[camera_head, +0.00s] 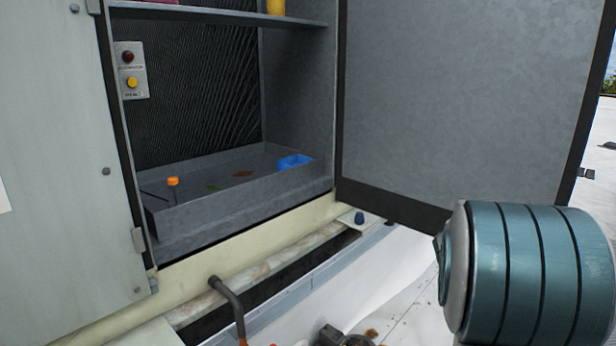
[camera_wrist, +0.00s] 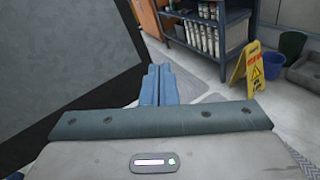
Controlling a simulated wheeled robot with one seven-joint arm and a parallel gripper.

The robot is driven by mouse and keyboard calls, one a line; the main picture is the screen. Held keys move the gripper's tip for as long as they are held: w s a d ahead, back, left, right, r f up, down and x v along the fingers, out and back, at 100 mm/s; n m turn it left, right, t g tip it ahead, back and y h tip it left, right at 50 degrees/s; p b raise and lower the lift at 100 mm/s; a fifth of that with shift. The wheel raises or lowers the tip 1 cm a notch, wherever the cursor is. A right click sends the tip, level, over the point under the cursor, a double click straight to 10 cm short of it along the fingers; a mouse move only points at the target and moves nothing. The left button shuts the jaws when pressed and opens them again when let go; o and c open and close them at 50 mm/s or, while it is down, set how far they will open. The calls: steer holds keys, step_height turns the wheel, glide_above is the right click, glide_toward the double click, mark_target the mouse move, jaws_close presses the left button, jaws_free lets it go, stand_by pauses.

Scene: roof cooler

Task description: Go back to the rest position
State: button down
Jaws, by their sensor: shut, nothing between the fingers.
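My gripper (camera_wrist: 160,84) shows in the wrist view with its two blue-grey fingers pressed together and nothing between them. It points out over the pale floor, away from the cooler. In the head view my teal arm link (camera_head: 535,275) fills the lower right, in front of the open cooler door; the gripper itself does not show there. The cooler cabinet (camera_head: 120,230) stands open at the left, with its dark door (camera_head: 460,95) swung out to the right. The door also shows at the left of the wrist view (camera_wrist: 55,60).
Inside the cooler are a grey tray (camera_head: 245,200), a blue container (camera_head: 295,161), an orange-topped item (camera_head: 173,182) and a button panel (camera_head: 131,70). A pipe (camera_head: 228,295) runs below. The wrist view shows a shelf rack (camera_wrist: 208,35), a yellow floor sign (camera_wrist: 245,70) and a blue bin (camera_wrist: 292,44).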

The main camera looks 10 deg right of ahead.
steer(key=s+a+f+m+y+p, duration=0.1)
steer(key=s+a+m+y, duration=0.4)
steer(key=a, duration=0.7)
steer(key=s+a+f+m+g+y+p, duration=0.1)
steer(key=s+a+m+y, duration=0.4)
steer(key=a, duration=0.7)
steer(key=s+a+f+m+y+p, duration=0.3)
steer(key=s+a+m+y, duration=0.3)
steer(key=a, duration=0.6)
steer(key=s+m+p, duration=0.1)
steer(key=s+m, duration=0.1)
steer(key=shift+s+a+f+m+p, duration=0.2)
steer(key=shift+a+m+p, duration=0.1)
steer(key=shift+m+p, duration=0.1)
steer(key=shift+d, duration=0.1)
